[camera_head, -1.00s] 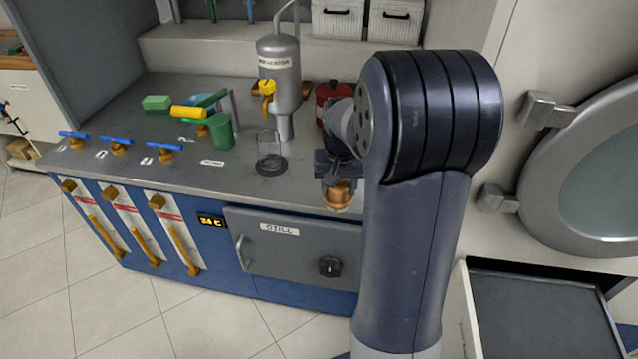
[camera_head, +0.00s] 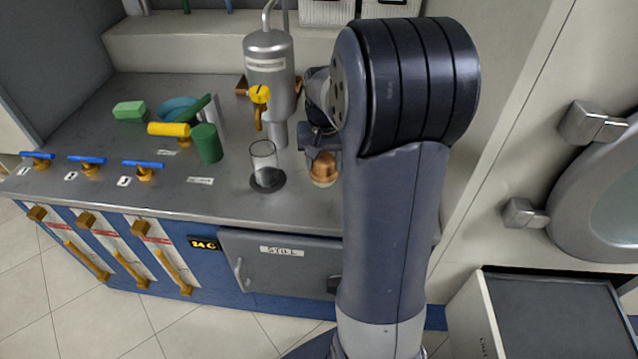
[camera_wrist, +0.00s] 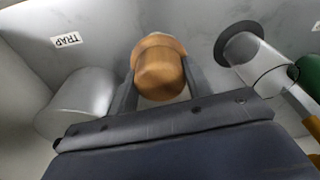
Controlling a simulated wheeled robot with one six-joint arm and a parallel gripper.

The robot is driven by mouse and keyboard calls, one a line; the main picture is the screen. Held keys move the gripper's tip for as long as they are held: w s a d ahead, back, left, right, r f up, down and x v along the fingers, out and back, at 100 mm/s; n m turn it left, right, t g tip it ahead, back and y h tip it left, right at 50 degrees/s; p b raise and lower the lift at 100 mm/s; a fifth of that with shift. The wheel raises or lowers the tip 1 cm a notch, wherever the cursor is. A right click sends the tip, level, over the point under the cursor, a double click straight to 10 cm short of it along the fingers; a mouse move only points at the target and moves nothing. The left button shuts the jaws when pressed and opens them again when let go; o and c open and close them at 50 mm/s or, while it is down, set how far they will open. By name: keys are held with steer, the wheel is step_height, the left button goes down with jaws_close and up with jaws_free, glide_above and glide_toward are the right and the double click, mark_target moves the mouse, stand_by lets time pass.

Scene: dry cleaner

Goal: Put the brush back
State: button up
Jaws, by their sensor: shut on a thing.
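My gripper (camera_head: 322,150) is shut on a copper-brown, rounded thing (camera_head: 323,167) with a paler lower rim, which seems to be the brush. It hangs upright below the jaws, over the grey counter (camera_head: 225,195), right of a clear glass (camera_head: 263,158) on a dark round base. In the wrist view the brown thing (camera_wrist: 160,70) sits between both fingers. I cannot tell whether its lower end touches the counter. No marked resting place for it is clear to me.
A silver still (camera_head: 270,70) with a yellow tap stands behind the glass. A green cup (camera_head: 207,143), yellow roller-like piece (camera_head: 169,129) and green block (camera_head: 129,110) lie left. A TRAP label (camera_wrist: 67,41) and a grey cylinder (camera_wrist: 80,100) show near the gripper.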

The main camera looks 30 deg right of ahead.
mark_target(324, 162)
step_height(324, 162, down, 8)
steer(key=shift+r, duration=0.2)
steer(key=shift+f, duration=0.15)
steer(key=o, duration=0.9)
steer(key=shift+o, duration=0.2)
steer(key=r, duration=0.4)
steer(key=s+r, duration=0.1)
steer(key=r, duration=0.7)
steer(key=shift+s+a+r, duration=0.15)
steer(key=shift+s+a, duration=0.05)
steer(key=shift+a, duration=0.1)
